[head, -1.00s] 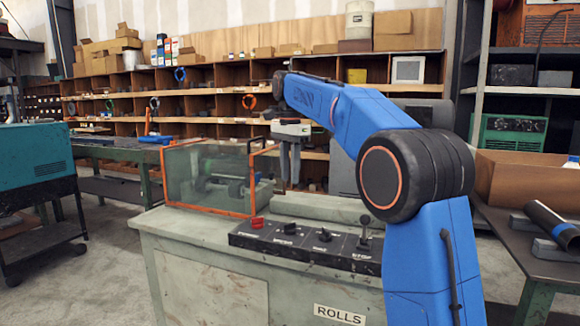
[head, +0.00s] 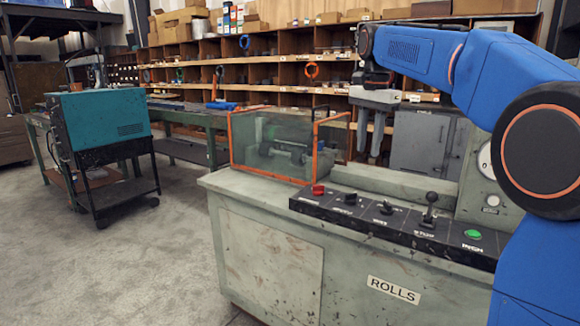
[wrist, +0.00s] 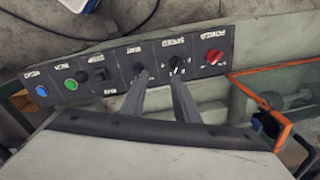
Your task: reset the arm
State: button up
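My blue arm (head: 410,50) reaches in from the right of the head view, bent over the grey rolls machine (head: 270,250). My gripper (head: 368,158) hangs down above the machine's top, just right of the glass guard. In the wrist view, my gripper (wrist: 160,76) shows two grey fingers with a gap between them and nothing held. Beyond the fingertips there lies the black control panel (wrist: 125,65) with its knobs, a red switch (wrist: 215,57) and blue and green buttons. The panel also shows in the head view (head: 390,222).
The orange-framed glass guard (head: 270,145) stands on the machine, close to my gripper. A teal unit on a black cart (head: 100,125) stands at the left. Wooden shelves (head: 290,70) line the back. The floor (head: 100,260) at front left is clear.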

jog(key=s+d+f+n+t, duration=0.1)
jog(key=s+f+n, duration=0.2)
jog(key=s+f, duration=0.6)
jog(key=s+d+f+n+t, duration=0.1)
jog(key=s+f+n, duration=0.3)
jog(key=s+f, duration=0.6)
jog(key=s+d+f+n+t, duration=0.2)
jog(key=s+f, duration=0.7)
jog(key=s, duration=0.9)
jog(key=shift+d+f+n, duration=0.15)
jog(key=shift+d+n, duration=0.4)
jog(key=shift+n, duration=0.45)
